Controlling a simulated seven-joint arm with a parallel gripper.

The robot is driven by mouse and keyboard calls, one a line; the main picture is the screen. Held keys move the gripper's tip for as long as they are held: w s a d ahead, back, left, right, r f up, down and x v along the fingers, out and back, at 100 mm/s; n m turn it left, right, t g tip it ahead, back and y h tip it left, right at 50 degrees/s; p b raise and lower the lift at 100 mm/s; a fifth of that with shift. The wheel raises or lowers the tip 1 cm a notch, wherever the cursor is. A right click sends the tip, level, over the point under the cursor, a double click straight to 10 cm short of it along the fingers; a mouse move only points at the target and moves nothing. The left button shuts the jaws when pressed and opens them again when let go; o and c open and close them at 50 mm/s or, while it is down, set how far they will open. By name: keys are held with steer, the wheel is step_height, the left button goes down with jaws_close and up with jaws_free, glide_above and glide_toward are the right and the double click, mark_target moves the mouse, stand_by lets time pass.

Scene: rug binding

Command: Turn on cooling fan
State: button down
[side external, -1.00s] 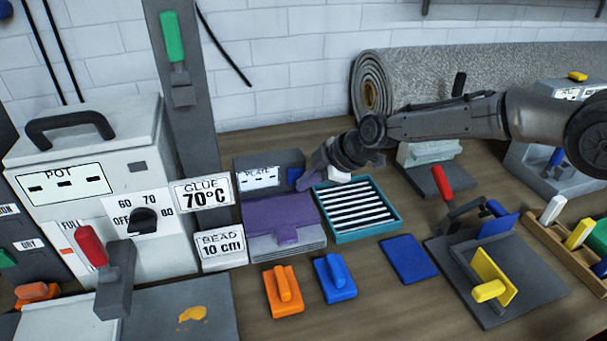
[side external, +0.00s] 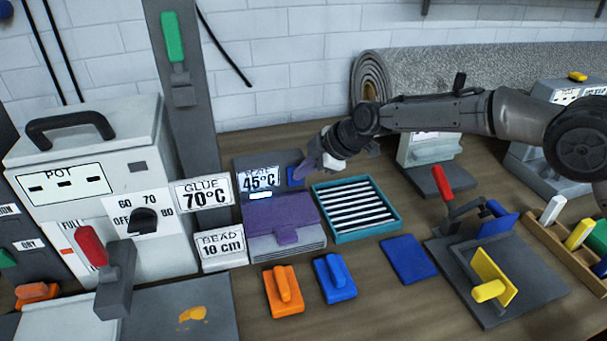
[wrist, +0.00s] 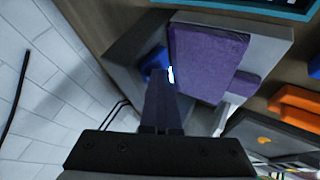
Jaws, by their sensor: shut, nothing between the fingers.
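No part is labelled as a fan. A teal-framed panel with dark and light slats (side external: 355,208) lies flat on the bench; I cannot tell whether it is the cooling fan. Left of it stands the plate unit with a purple top (side external: 280,214) and a display (side external: 259,179) reading 45°C. A blue switch (side external: 296,176) sits beside the display; it also shows in the wrist view (wrist: 153,61). My gripper (side external: 308,170) is shut and empty, close by the switch. In the wrist view its fingers (wrist: 160,88) partly cover the switch; contact is unclear.
The glue pot (side external: 85,190) and the 70°C sign (side external: 205,194) stand left. Orange (side external: 284,291) and blue (side external: 335,278) handled blocks lie in front. A clamp fixture (side external: 500,285) is at right, a rolled rug (side external: 450,80) behind. Some bench is bare at front centre.

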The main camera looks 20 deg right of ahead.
steer(key=shift+f, duration=0.1)
steer(key=shift+r, duration=0.75)
steer(key=shift+s+r, duration=0.15)
steer(key=shift+s, duration=0.4)
steer(key=shift+s+r, duration=0.25)
steer(key=shift+s, duration=0.95)
steer(key=s+d+r, duration=0.2)
steer(key=d+r, duration=0.2)
steer(key=r, duration=0.5)
